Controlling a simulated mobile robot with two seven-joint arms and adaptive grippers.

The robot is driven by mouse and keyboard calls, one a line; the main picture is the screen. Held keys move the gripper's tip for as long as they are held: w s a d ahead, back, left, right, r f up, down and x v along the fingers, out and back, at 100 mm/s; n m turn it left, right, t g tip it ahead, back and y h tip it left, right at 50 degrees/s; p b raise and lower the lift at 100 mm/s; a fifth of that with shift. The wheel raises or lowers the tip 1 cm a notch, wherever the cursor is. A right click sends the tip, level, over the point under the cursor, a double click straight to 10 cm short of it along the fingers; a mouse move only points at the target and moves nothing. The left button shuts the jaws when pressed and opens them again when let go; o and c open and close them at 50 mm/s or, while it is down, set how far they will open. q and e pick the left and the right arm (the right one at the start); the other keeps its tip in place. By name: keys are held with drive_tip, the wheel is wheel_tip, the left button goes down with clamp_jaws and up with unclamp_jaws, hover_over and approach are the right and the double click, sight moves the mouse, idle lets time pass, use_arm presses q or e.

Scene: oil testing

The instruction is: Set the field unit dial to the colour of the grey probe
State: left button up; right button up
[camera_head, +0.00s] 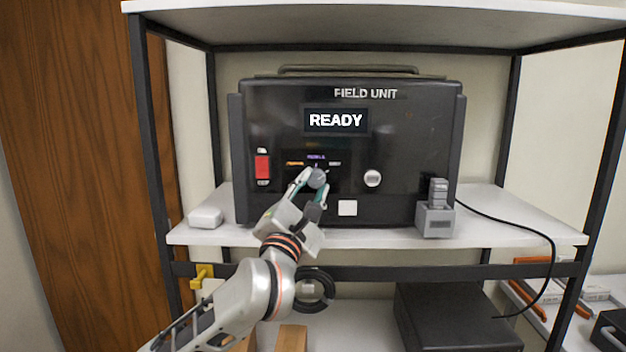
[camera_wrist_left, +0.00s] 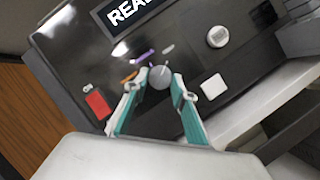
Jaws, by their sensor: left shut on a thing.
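The field unit (camera_head: 410,130) is a black case on the shelf, and its screen (camera_head: 336,120) reads READY. Its grey dial (camera_head: 318,177) has an orange, a purple and a pale grey label around its top. My left gripper (camera_head: 313,188) is at the dial with its teal-lined fingers shut on either side of it. In the left wrist view the dial (camera_wrist_left: 160,77) sits between the fingertips (camera_wrist_left: 158,84). Its pointer mark is too small to read for certain. A grey probe (camera_head: 438,193) stands upright in a grey holder (camera_head: 435,220) at the unit's right. My right gripper is not seen.
The unit's front also has a red switch (camera_head: 262,167), a round silver knob (camera_head: 372,178) and a white square button (camera_head: 347,208). A small white box (camera_head: 205,217) lies on the shelf (camera_head: 510,228) at left. A black cable (camera_head: 520,230) runs down at right.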

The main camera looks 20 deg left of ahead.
use_arm(q)
drive_tip(key=shift+m, duration=0.5)
drive_tip(key=o, duration=1.1)
drive_tip(key=v, duration=1.2)
drive_tip(key=shift+a, duration=0.15)
drive_tip(key=shift+r, duration=0.1)
